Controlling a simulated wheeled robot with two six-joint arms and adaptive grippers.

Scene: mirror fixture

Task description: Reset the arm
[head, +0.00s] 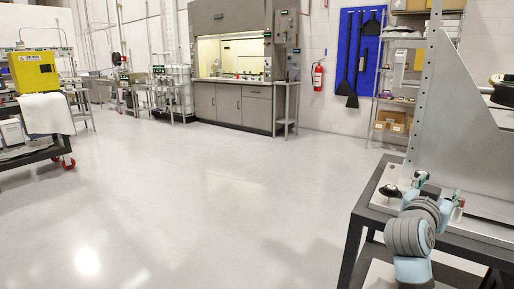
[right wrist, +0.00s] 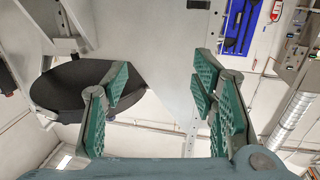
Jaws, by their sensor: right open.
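My right gripper (head: 439,189) is over the near part of the fixture's table at the right of the head view. In the right wrist view its two green-padded fingers (right wrist: 162,100) stand wide apart with nothing held between them. A dark round disc (right wrist: 70,88) lies behind the left finger there, partly hidden by it. In the head view a small dark round piece (head: 390,190) sits on the fixture's base plate, just left of the gripper. The grey metal fixture (head: 466,130) rises behind the gripper. My left gripper is not in view.
The fixture stands on a dark-framed table (head: 357,222). A shelf with boxes (head: 391,118) is behind it. A fume hood cabinet (head: 232,104) stands at the back, and a cart (head: 62,148) at the left. The floor between is clear.

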